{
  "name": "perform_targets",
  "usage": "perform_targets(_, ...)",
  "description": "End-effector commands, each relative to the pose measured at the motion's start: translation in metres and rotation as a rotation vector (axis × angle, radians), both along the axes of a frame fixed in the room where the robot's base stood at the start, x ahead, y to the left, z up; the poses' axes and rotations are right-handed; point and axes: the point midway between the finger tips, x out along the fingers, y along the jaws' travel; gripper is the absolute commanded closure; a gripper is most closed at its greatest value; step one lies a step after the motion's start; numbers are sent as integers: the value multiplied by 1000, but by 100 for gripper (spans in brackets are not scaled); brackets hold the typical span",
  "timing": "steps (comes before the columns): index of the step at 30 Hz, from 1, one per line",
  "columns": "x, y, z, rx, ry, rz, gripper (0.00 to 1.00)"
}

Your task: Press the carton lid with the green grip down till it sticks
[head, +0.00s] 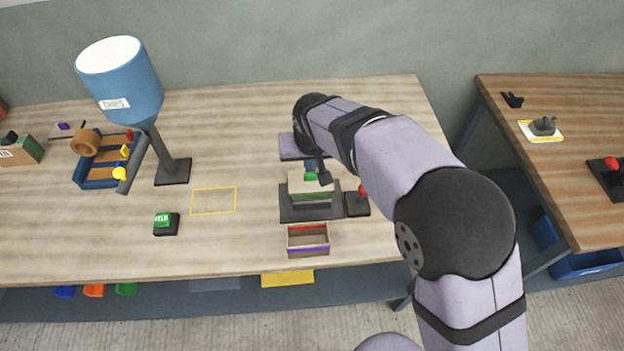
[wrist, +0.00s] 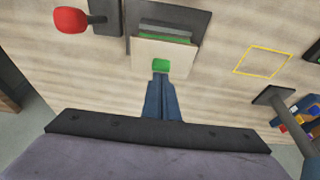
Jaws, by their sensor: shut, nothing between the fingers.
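The carton lid (head: 298,186) is a pale beige panel in the middle of the head view. It shows also in the wrist view (wrist: 150,50). Its green grip (wrist: 160,65) stands near the lid's edge; in the head view the grip (head: 310,177) is partly hidden by my arm. The lid is over a carton with a green band (head: 312,196) on a dark grey base (head: 296,214). I cannot tell how flat the lid lies. My gripper (wrist: 160,77) is shut and empty, its tips at or just short of the grip; contact is unclear.
A red-knobbed lever (head: 362,192) stands right of the base. An open box (head: 308,250) with red and purple bands sits in front. A green button (head: 164,220), a yellow outline (head: 213,201) and a blue hopper (head: 125,85) are to the left, with bare tabletop between.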

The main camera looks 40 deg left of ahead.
Motion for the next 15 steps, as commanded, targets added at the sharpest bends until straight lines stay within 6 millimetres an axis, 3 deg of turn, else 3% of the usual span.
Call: perform_targets(15, 0, 0, -8, -1, 1, 0, 100)
